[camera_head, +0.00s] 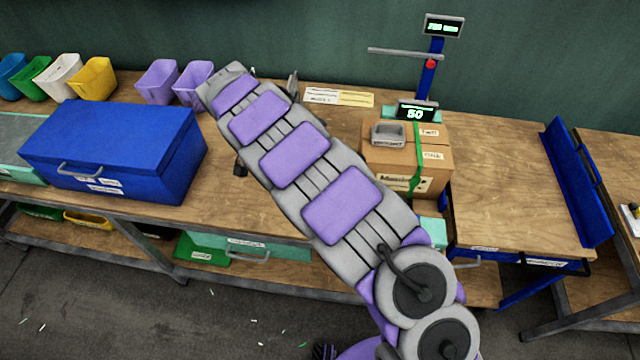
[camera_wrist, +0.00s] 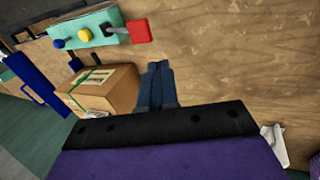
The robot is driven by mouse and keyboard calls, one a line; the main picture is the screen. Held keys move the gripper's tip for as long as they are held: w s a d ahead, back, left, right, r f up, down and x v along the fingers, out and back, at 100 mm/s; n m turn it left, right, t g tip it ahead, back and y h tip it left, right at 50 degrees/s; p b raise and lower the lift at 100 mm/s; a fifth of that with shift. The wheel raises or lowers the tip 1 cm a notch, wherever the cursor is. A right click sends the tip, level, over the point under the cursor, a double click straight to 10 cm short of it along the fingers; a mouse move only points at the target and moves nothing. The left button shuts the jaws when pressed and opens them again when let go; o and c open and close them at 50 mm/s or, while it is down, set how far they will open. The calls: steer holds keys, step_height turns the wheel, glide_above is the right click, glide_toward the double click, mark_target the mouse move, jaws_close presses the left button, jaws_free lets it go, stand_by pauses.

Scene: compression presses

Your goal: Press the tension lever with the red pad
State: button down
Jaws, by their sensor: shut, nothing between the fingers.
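In the wrist view, the tension lever is a short dark bar (camera_wrist: 117,30) that ends in a square red pad (camera_wrist: 141,31). It sticks out of a teal box (camera_wrist: 88,32) with a blue and a yellow knob. My gripper (camera_wrist: 160,66) shows its dark blue fingers side by side, shut and empty, over the wooden bench. In that picture the fingertips are below and slightly right of the red pad, apart from it. In the head view, a teal box (camera_head: 432,232) shows partly beside my arm; the red pad and my fingertips are hidden there.
A strapped cardboard box (camera_wrist: 98,104) stands close left of my fingers; it also shows in the head view (camera_head: 436,158). Behind it is a blue post (camera_head: 428,80) with a display. A large blue chest (camera_head: 110,150) and several bins are at left. Bare bench lies right of the box.

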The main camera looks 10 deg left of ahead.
steer(key=s+d+r+y+b, duration=0.1)
steer(key=d+r+y, duration=0.3)
steer(key=d+r, duration=0.2)
steer(key=shift+s+d+b, duration=0.3)
steer(key=shift+d, duration=0.5)
step_height(320, 180, down, 14)
steer(key=b, duration=0.3)
steer(key=shift+b, duration=0.4)
